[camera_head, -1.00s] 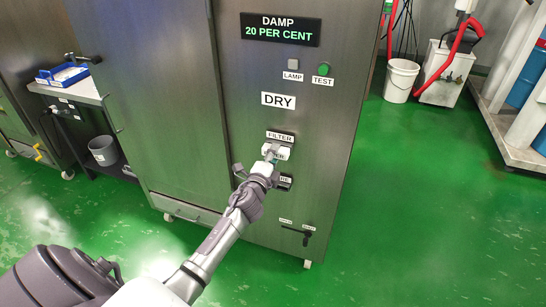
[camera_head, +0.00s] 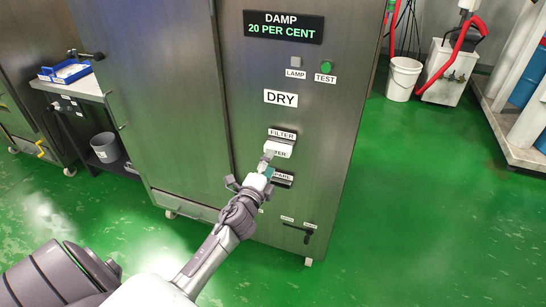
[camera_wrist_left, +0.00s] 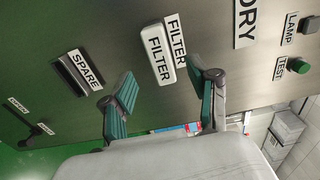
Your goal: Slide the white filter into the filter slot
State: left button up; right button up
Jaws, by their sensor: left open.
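The white filter (camera_head: 278,150) sits at the filter slot on the front of the grey steel cabinet, just under the FILTER label (camera_head: 282,134). It also shows in the left wrist view (camera_wrist_left: 156,56) as a white block lettered FILTER, standing out a little from the panel; the slot behind it is hidden. My left gripper (camera_head: 262,168) is open and empty, just in front of and below the filter. In the left wrist view its teal-padded fingers (camera_wrist_left: 165,85) are spread apart, with the filter beyond them and clear of both. My right gripper is not in view.
A dark SPARE slot (camera_wrist_left: 72,74) lies below the filter. A black lever (camera_head: 302,231) is low on the panel. The lamp and green test button (camera_head: 326,67) are above. The display (camera_head: 283,27) reads damp 20 per cent. Open green floor is at the right.

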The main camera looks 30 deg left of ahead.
pick_arm(q)
jog(key=shift+v, duration=1)
jog(key=shift+w+r, duration=0.1)
